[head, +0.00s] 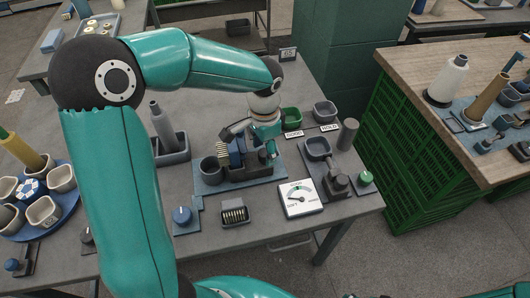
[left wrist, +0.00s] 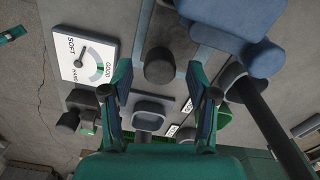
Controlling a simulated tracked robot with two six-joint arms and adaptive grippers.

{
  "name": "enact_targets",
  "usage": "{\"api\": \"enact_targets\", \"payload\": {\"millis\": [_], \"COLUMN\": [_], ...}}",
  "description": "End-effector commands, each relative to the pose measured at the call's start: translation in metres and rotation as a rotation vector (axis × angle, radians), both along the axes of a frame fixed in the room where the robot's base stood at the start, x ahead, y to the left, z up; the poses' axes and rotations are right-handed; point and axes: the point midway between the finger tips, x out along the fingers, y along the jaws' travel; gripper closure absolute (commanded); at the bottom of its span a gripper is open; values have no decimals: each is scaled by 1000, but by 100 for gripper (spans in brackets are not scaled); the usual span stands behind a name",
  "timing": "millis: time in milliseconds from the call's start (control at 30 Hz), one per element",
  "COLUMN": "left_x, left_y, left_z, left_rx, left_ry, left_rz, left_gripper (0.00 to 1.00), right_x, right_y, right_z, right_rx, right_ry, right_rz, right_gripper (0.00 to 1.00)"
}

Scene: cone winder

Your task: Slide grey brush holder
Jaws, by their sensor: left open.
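A small dark grey box with a row of pale bristles (head: 235,213), which looks like the grey brush holder, sits near the table's front edge in the head view. I cannot make it out in the left wrist view. My left gripper (head: 266,146) is above the blue-plated winder fixture (head: 212,186), behind and right of that box. In the left wrist view its two fingers (left wrist: 162,108) are spread, with nothing held between them. A dark round knob (left wrist: 160,66) and a grey square dish (left wrist: 150,115) show beyond and between the fingers.
The grey dish (head: 318,148), green bin (head: 291,117) and grey bin (head: 325,111) stand farther right. A blue round tray of cups (head: 64,212) is at left.

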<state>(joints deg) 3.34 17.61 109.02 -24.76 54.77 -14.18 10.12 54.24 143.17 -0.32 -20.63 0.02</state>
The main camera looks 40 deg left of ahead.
Motion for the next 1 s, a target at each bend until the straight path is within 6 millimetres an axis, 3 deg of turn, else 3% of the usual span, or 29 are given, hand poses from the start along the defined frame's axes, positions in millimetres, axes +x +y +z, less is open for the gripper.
{"api": "enact_targets", "payload": {"millis": [133,467,833,1000], "left_x": [0,0,0,0], "left_y": [0,0,-1,-1], "left_z": [-13,-16,-16,-16], "left_rx": [0,-1,-1,-1], "left_ry": [2,0,0,0], "left_rz": [0,0,-1,-1], "left_gripper": [41,41,100,100], "right_x": [0,0,0,0], "right_y": [0,0,0,0], "right_z": [-1,-1,-1,-1], "right_rx": [0,0,0,0], "right_ry": [0,0,0,0], "right_rz": [0,0,0,0], "right_gripper": [41,41,41,41]}}
